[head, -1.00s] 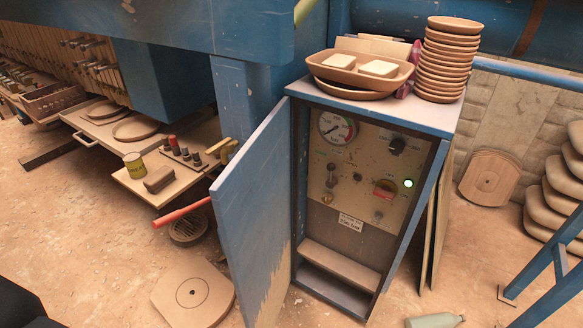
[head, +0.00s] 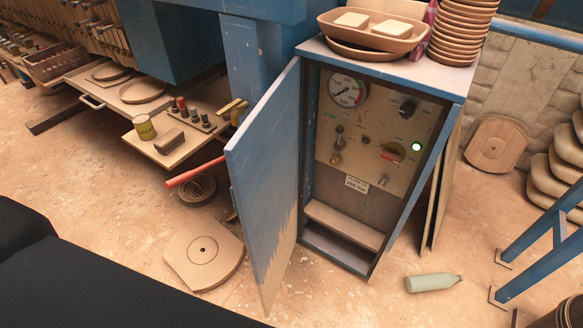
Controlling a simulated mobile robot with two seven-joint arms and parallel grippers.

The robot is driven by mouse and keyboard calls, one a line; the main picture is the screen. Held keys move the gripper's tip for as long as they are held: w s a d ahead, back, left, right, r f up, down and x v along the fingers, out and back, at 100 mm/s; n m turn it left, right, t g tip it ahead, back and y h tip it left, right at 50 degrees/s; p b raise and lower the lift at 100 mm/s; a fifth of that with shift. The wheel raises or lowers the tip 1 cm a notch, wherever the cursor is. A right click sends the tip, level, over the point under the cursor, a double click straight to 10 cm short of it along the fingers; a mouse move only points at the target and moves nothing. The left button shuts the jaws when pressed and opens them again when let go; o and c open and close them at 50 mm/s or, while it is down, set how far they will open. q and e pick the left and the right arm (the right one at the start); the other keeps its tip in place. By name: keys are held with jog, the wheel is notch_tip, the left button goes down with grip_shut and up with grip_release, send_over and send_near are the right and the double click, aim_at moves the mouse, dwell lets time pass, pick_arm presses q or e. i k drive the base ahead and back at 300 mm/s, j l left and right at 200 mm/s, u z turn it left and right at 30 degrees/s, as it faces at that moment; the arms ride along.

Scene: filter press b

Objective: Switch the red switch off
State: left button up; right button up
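The red switch (head: 392,152) is a red rotary knob on a pale panel inside the open blue cabinet (head: 445,97). It sits at the right of the panel, below a black knob (head: 407,107) and left of a lit pale green lamp (head: 416,146). The knob looks tilted, but its exact setting is too small to read. The cabinet door (head: 265,180) stands open to the left. Neither gripper is in view. A dark shape at the lower left is probably part of my own body.
The door's edge juts out left of the panel. A tray and stacked bowls (head: 462,30) stand on the cabinet top. A bottle (head: 433,282) lies on the floor at right, near blue legs (head: 540,245). A round-edged plate (head: 203,255) lies left of the door. Floor in front is mostly clear.

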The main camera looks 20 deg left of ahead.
aim_at(392, 155)
jog(key=i+j+z, duration=0.15)
jog(key=j, duration=0.55)
jog(key=i+j+z, duration=0.2)
jog(key=j, duration=0.45)
jog(key=j+z, duration=0.15)
jog(key=j, duration=0.55)
